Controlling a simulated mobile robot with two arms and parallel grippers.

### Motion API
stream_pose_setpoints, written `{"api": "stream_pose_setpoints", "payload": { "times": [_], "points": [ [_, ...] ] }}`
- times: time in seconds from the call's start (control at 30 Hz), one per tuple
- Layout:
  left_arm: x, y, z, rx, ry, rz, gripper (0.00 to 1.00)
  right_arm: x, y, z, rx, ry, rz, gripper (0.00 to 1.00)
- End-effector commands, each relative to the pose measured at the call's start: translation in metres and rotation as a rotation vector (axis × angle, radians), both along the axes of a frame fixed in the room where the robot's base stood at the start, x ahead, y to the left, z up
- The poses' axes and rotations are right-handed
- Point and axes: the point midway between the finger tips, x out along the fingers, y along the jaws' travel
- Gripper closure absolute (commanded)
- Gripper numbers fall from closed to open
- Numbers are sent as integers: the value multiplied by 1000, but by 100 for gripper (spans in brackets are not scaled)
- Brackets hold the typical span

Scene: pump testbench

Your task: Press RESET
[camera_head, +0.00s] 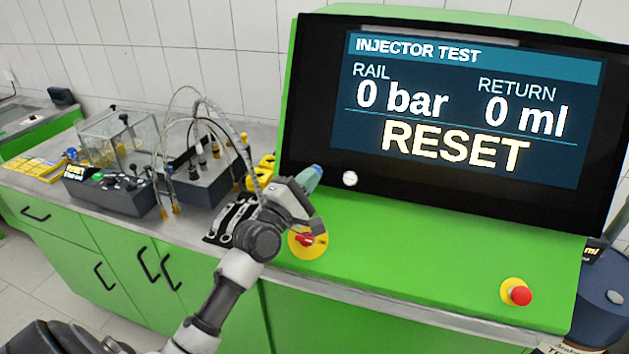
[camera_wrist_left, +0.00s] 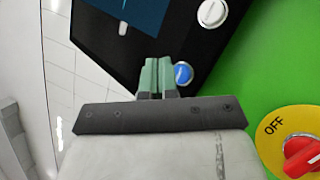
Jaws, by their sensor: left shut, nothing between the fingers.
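The screen (camera_head: 465,105) of the green test bench shows the word RESET in large yellow letters, under 0 bar and 0 ml. A blue round button (camera_wrist_left: 183,73) shows in the left wrist view, low on the black panel. A white round knob (camera_head: 350,178) is to its right and also shows in the wrist view (camera_wrist_left: 212,13). My left gripper (camera_head: 309,176) is shut and empty, with green fingers (camera_wrist_left: 157,78) pointing at the panel just beside the blue button. I cannot tell whether they touch it. No button label is readable. My right gripper is not in view.
A red rotary switch on a yellow plate marked OFF (camera_wrist_left: 300,155) is below my left gripper. A red emergency button (camera_head: 520,296) is on the bench's right. Hoses and a pump block (camera_head: 200,185) stand to the left. The green slope between is clear.

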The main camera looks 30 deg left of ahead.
Motion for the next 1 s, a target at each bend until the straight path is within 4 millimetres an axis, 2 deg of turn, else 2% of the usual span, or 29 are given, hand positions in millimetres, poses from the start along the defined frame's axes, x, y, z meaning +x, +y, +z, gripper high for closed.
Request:
{"api": "stream_pose_setpoints", "payload": {
  "times": [0.23,1.0],
  "points": [
    [12,3,-6,0,0,0,100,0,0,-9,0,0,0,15],
    [13,3,-6,0,0,0,100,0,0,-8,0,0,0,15]
  ]
}}
